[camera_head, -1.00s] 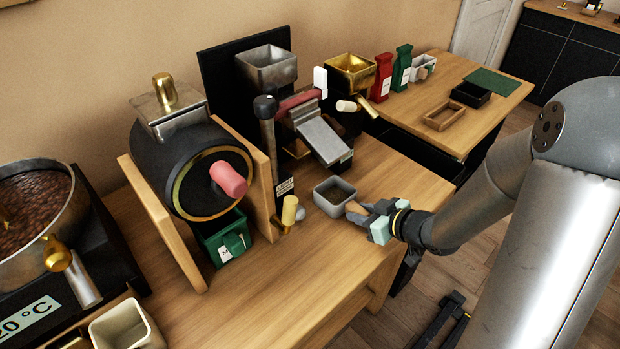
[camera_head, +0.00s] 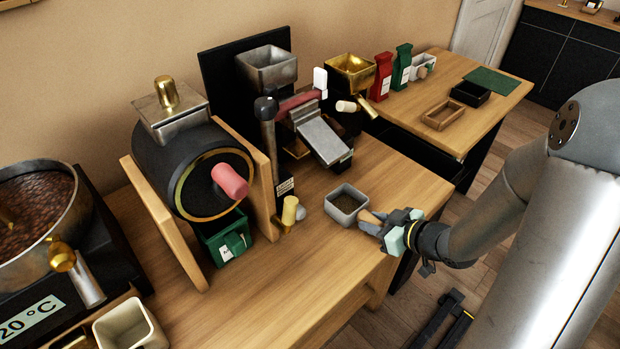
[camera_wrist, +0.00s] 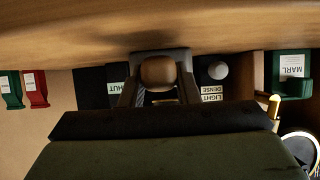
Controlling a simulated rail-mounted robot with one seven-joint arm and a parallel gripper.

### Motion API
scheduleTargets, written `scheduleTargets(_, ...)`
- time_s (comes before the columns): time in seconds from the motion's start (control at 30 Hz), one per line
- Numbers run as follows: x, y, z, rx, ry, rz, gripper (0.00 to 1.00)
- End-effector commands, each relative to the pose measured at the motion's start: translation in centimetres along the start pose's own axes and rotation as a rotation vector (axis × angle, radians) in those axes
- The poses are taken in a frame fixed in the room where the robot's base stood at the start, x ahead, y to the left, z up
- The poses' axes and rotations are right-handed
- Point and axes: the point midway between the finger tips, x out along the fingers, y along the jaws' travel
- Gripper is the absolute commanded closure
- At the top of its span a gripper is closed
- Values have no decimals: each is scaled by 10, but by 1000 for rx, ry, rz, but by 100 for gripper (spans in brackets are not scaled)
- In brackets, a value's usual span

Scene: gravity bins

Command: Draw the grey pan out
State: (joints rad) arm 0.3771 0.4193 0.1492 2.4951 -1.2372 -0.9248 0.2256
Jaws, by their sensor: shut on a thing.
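The grey pan (camera_head: 346,216) is a small square open box on the wooden bench, in front of and below the grey sloped chute (camera_head: 323,138) and apart from it. Its inside looks dark brown; I cannot tell whether it holds anything. My gripper (camera_head: 376,228) is at the pan's right front side, shut on its tan handle (camera_head: 369,217). In the wrist view the rounded brown handle end (camera_wrist: 158,72) shows with part of the grey pan (camera_wrist: 185,62) behind it. The fingertips partly hide the handle.
A yellow-topped knob (camera_head: 289,210) and the drum machine with a pink handle (camera_head: 230,181) stand left of the pan. A green box (camera_head: 226,243) sits below the drum. The bench's front right edge is close to my gripper. The bench front is clear.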

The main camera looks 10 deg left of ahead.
Motion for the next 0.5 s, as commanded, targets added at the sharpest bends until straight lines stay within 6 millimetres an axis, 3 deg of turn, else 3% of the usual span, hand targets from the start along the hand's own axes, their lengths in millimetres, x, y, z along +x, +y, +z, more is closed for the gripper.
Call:
scheduleTargets(0.23,-18,1,9,2,-1,2,100)
scheduleTargets(0.5,-21,0,12,0,0,-1,100)
